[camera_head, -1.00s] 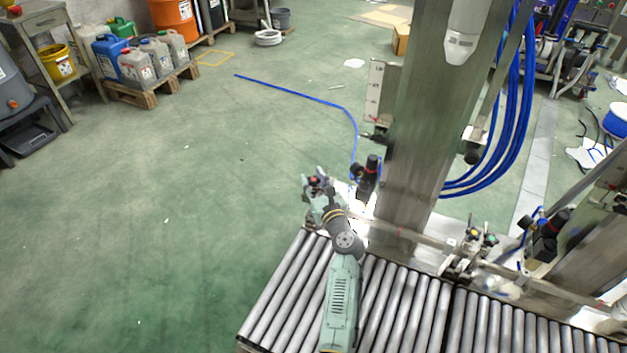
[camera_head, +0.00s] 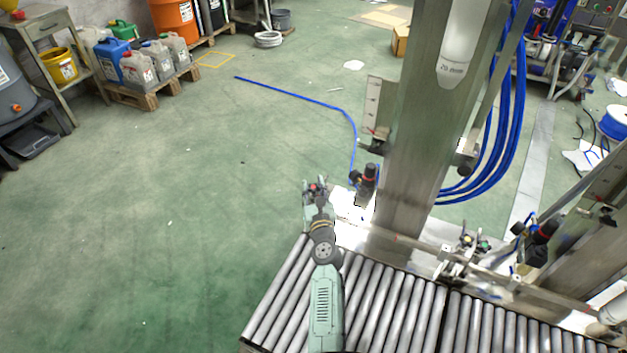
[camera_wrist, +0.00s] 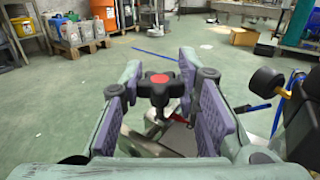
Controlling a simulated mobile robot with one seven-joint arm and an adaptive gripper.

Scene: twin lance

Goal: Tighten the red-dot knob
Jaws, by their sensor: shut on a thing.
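The red-dot knob (camera_wrist: 160,88) is a dark lobed knob with a red round centre, between my gripper's purple-padded fingers in the wrist view. My gripper (camera_wrist: 162,103) is shut on it, with one finger at each side. In the head view the knob (camera_head: 313,187) is small at the end of my green arm, left of the steel column, and my gripper (camera_head: 316,193) is around it. The knob's lower part and stem are partly hidden, with metal brackets below it.
A black regulator with a red mark (camera_head: 369,178) stands just right of the gripper. The steel column (camera_head: 415,140) rises beyond it with blue hoses. The roller conveyor (camera_head: 400,305) lies below. Another clamp with a green-dot knob (camera_head: 484,245) is at right. Floor at left is clear.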

